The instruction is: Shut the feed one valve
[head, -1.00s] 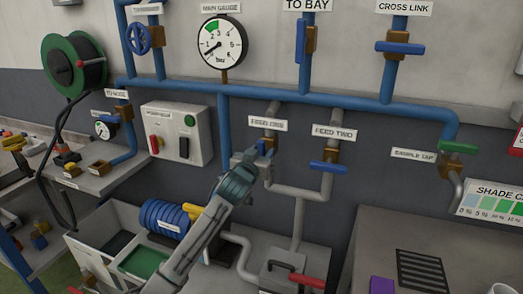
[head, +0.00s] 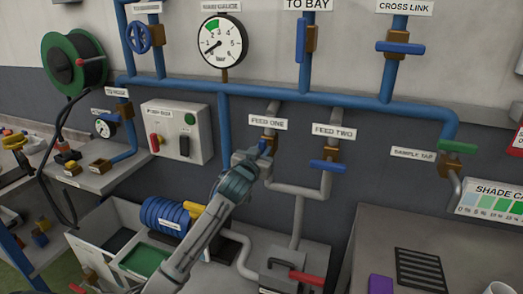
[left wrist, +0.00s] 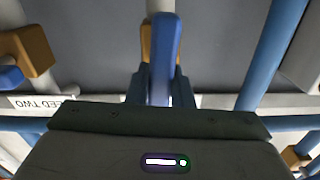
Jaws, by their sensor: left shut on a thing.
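The feed one valve has a blue lever (left wrist: 164,50) on a brass body (head: 270,137), under the FEED ONE label (head: 268,122). My left gripper (head: 257,153) is at this valve, and in the left wrist view its fingers (left wrist: 160,88) are shut on the blue lever, one on each side. In the head view my gripper hides most of the lever, so its exact angle is hard to tell there. The feed two valve (head: 328,167) is just right, with its blue lever crosswise to its pipe. My right gripper is not in view.
Grey pipes (head: 298,190) run below both feed valves. A blue vertical pipe (head: 224,110) stands close left of my gripper. The main gauge (head: 222,42) hangs above, the pump box (head: 178,133) is left, and the sample tap (head: 457,147) is right.

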